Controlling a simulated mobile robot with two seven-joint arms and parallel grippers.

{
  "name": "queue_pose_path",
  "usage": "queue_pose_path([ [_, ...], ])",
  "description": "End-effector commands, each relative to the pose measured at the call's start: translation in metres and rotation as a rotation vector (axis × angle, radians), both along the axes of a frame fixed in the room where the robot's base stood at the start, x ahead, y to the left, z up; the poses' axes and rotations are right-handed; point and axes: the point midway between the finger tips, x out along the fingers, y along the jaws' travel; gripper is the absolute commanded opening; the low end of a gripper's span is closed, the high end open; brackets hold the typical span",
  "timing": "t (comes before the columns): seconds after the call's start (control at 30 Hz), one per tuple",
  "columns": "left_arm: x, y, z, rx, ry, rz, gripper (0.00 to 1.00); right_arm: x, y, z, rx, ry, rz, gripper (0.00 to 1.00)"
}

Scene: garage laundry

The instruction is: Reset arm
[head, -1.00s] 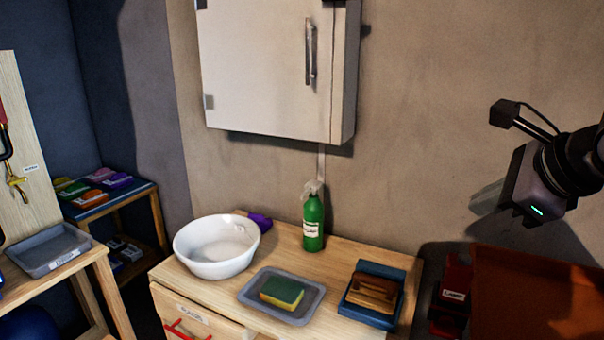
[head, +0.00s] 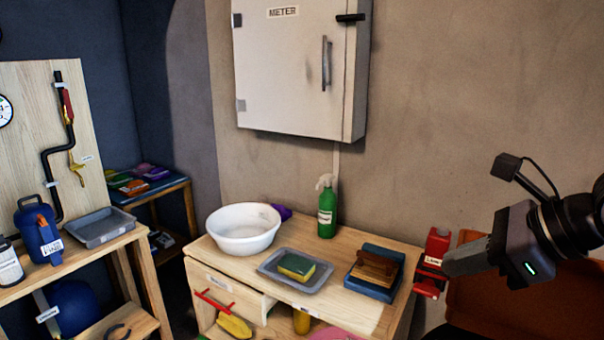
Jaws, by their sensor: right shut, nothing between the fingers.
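My right gripper (head: 464,257) shows at the right of the head view, its arm coming in from the right edge. It is shut and empty, pointing left, in front of the wall and just right of a red container (head: 437,243). I cannot tell whether it touches the container; they overlap in the picture. My left gripper is not in view.
A wooden cabinet (head: 330,318) bears a white bowl (head: 243,243), a green spray bottle (head: 327,212), a grey tray (head: 268,268) with a sponge (head: 296,266), and a brush (head: 375,267) on a blue tray. A meter box (head: 290,85) hangs above. A workbench (head: 135,238) stands left.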

Motion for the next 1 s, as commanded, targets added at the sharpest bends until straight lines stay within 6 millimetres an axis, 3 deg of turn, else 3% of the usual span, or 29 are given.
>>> queue_pose_path([
  [0.03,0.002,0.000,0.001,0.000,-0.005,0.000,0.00,-0.007,0.021,-0.013,0.101,0.057,0.049,0.00],
  [0.2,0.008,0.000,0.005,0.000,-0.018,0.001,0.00,-0.034,0.082,-0.032,0.514,0.259,0.160,0.00],
  [0.3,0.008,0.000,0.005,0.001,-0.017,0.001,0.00,-0.046,0.106,-0.033,0.796,0.399,0.169,0.00],
  [0.43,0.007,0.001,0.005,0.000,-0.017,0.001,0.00,-0.050,0.117,-0.032,1.168,0.588,0.104,0.00],
  [0.57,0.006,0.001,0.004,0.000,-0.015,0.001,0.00,-0.040,0.108,-0.041,1.535,0.778,-0.047,0.00],
  [0.67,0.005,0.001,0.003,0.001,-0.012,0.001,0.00,-0.027,0.091,-0.064,1.805,0.919,-0.226,0.00],
  [0.73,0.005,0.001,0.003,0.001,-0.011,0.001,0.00,-0.020,0.076,-0.089,1.982,1.012,-0.382,0.00],
  [0.87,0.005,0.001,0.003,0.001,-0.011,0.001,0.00,-0.018,0.047,-0.157,2.275,1.174,-0.746,0.00],
  [1.0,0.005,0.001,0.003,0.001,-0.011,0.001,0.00,-0.044,0.021,-0.251,2.515,1.317,-1.242,0.00],
])
